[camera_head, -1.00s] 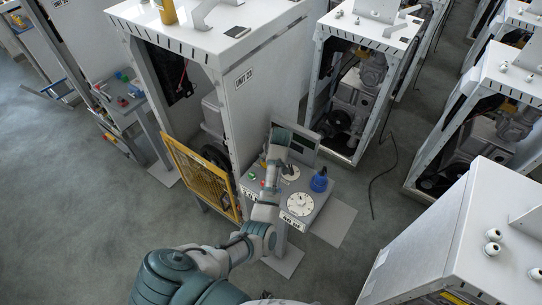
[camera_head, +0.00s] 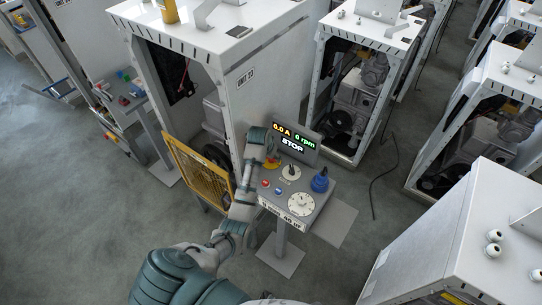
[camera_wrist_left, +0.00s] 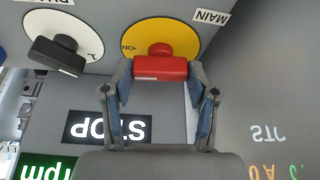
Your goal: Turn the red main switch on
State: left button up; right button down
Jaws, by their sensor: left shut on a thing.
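The red main switch (camera_wrist_left: 160,67) sits on a yellow disc (camera_wrist_left: 150,36) beside a MAIN label in the left wrist view. Its red handle lies between the two fingertips of my left gripper (camera_wrist_left: 160,74), which is shut on it. An ON mark stands beside the knob on the disc. In the head view, my left gripper (camera_head: 264,152) is at the back left of the control panel (camera_head: 316,206), and a bit of yellow and red shows below it. The panel's display (camera_head: 295,142) is lit, reading 0.0 A, 0 rpm and STOP. My right gripper is not in view.
A black rotary knob (camera_wrist_left: 58,50) sits beside the main switch. The panel also carries a white dial (camera_head: 301,204), a blue part (camera_head: 320,181) and small buttons. A yellow guard (camera_head: 199,172) and a white cabinet (camera_head: 258,85) stand close to my left arm.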

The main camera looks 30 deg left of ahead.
pick_arm(q)
jog(key=shift+r+m, duration=0.1)
jog(key=shift+m, duration=0.5)
jog(key=shift+h, duration=0.3)
jog(key=o, duration=1.2)
jog(key=shift+w, duration=0.1)
jog(key=shift+c, duration=0.2)
jog(key=shift+a, duration=0.1)
jog(key=v, duration=1.1)
jog(key=shift+r, duration=0.25)
